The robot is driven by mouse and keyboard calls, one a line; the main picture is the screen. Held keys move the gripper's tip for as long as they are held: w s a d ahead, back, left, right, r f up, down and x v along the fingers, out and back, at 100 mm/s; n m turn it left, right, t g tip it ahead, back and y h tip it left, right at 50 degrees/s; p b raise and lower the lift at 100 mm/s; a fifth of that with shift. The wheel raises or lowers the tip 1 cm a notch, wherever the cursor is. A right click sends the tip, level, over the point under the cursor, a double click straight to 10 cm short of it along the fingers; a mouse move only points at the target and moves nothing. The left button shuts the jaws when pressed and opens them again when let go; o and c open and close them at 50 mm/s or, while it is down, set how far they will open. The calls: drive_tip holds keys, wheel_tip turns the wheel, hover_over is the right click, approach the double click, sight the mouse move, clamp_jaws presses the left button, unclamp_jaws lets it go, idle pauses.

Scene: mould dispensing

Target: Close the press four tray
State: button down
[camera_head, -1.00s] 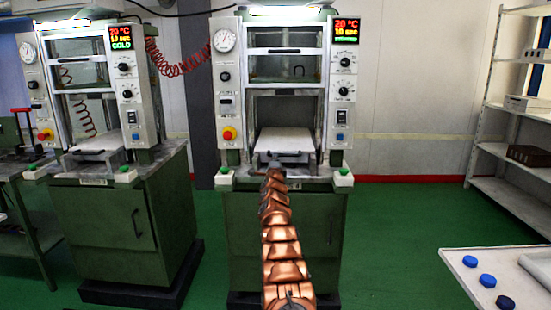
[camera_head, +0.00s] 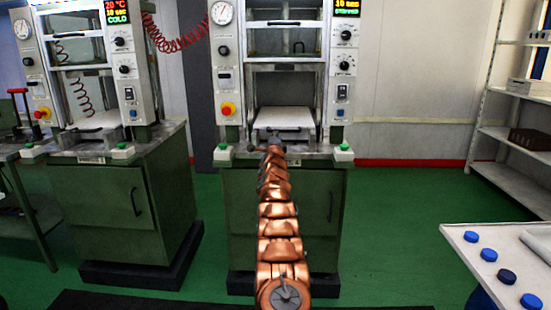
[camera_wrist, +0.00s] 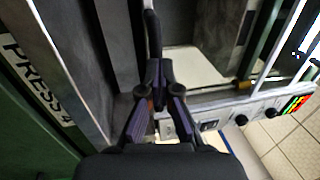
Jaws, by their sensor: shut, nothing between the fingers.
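The middle press (camera_head: 228,75) stands straight ahead, with its pale tray (camera_head: 284,117) low between its side columns. The wrist view shows a PRESS 4 label (camera_wrist: 36,78) on the left and a pale plate (camera_wrist: 190,62) beyond my fingers. My gripper (camera_head: 274,145) is at the front of this press, just before the tray's front edge. In the wrist view my gripper (camera_wrist: 157,70) has its dark fingers together, with nothing between them. A dark rod-like part (camera_wrist: 151,32) lies just past the fingertips; I cannot tell whether they touch it. My arm hides part of the tray's front.
A similar press (camera_head: 140,75) stands at the left, with a red hose (camera_head: 175,40) between. Green buttons (camera_head: 343,153) flank the middle press's front. A table (camera_head: 455,235) with several blue discs (camera_head: 489,254) is at the lower right, shelves (camera_head: 510,170) behind. The green floor between is clear.

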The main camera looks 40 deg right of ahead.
drive_tip(key=b+v, duration=1.2)
drive_tip(key=b, duration=0.1)
drive_tip(key=shift+s+b, duration=0.3)
drive_tip(key=shift+b, duration=0.05)
idle(1.0)
drive_tip(key=shift+a, duration=0.1)
